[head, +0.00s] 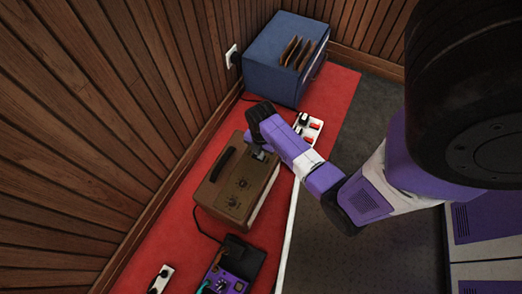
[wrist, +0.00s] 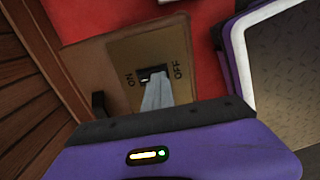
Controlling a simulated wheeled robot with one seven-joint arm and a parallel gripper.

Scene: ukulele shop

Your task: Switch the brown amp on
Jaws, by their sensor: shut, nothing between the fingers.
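The brown amp (head: 222,204) stands on the red surface against the wooden wall, with a dark handle and knobs on top. In the wrist view its brown body (wrist: 92,66) carries a lighter panel (wrist: 178,42). On that panel a small black switch (wrist: 146,74) sits between the words ON, on the left, and OFF, on the right. My gripper (wrist: 154,84) is shut and empty, its grey fingertips right at the switch. They partly cover it, so I cannot tell its position or whether they touch. In the head view my gripper (head: 259,155) is over the amp's far end.
A blue cabinet (head: 272,52) with brown slats stands behind the amp. A white power strip (head: 313,136) with red switches lies right of my wrist. A purple device (head: 236,262) with cables sits in front. Another strip (head: 161,276) lies lower left.

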